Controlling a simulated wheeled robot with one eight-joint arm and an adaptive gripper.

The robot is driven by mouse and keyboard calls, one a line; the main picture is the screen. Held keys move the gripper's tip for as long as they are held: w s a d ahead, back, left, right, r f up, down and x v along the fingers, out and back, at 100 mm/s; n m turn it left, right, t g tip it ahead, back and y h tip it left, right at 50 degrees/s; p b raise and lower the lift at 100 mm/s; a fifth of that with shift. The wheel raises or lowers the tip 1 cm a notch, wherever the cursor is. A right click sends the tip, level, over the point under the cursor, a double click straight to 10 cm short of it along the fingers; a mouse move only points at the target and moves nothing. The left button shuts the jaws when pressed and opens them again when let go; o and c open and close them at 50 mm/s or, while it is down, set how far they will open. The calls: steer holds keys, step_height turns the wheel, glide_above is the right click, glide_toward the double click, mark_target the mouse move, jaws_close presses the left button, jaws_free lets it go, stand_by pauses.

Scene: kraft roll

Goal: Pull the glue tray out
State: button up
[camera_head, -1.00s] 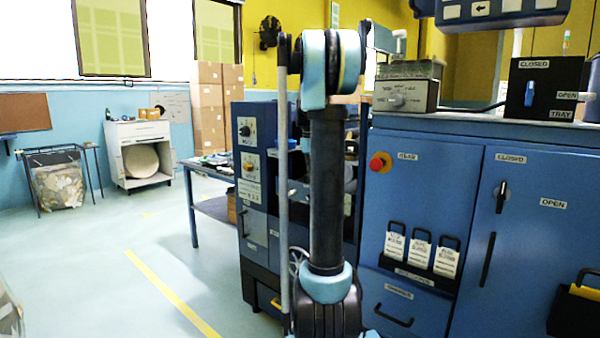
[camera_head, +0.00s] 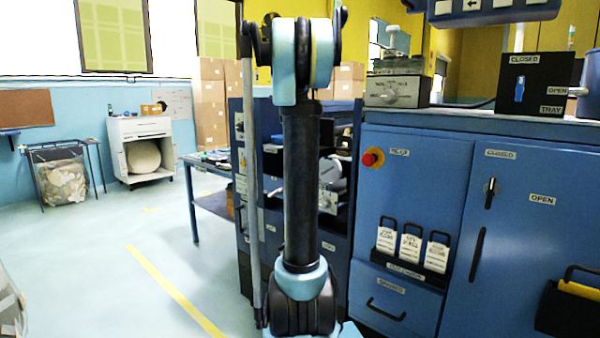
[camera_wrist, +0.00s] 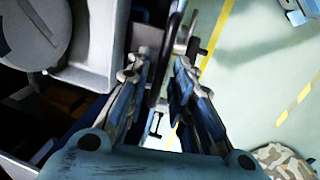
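My gripper (camera_wrist: 162,72) shows in the wrist view with its two fingers apart. A black bar-like handle (camera_wrist: 160,85) runs between the fingers, and I see a gap on the right side; contact on the left is unclear. A grey-white housing (camera_wrist: 90,70) with a round grey disc lies left of the handle. I cannot tell for certain whether the handle belongs to the glue tray. In the head view my arm stands in front of the left blue machine (camera_head: 247,215) and hides the gripper. A pale part (camera_head: 328,200) shows just right of my arm.
A blue cabinet (camera_head: 420,185) with a red button (camera_head: 372,158) stands close on the right. A black box (camera_head: 535,85) labelled CLOSED, OPEN and TRAY sits on top. A table (camera_head: 212,205) stands behind at left. The floor at left, with a yellow line (camera_head: 175,290), is clear.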

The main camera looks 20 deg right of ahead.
stand_by(0.3)
step_height(320, 180, up, 12)
steer(key=s+a, duration=0.1)
steer(key=a, duration=0.1)
steer(key=shift+f, duration=0.2)
steer(key=shift+s+a, duration=0.1)
stand_by(0.4)
steer(key=s+a+f+m, duration=0.1)
steer(key=s+a+f, duration=0.45)
steer(key=s, duration=0.35)
steer(key=s+a+f+m, duration=0.2)
steer(key=s+a+f, duration=0.35)
steer(key=s, duration=0.35)
steer(key=s+a+f+m+y, duration=0.1)
steer(key=s+a+f, duration=0.1)
steer(key=s+f, duration=0.6)
steer(key=s+a+f+m+t, duration=0.1)
steer(key=s+a+f+m, duration=0.1)
steer(key=s+f, duration=0.7)
step_height(320, 180, down, 4)
steer(key=shift+s+a+r+y, duration=0.15)
steer(key=shift+a+y, duration=0.25)
steer(key=shift+a, duration=0.25)
steer(key=shift+w+f, duration=0.25)
steer(key=shift+w, duration=0.2)
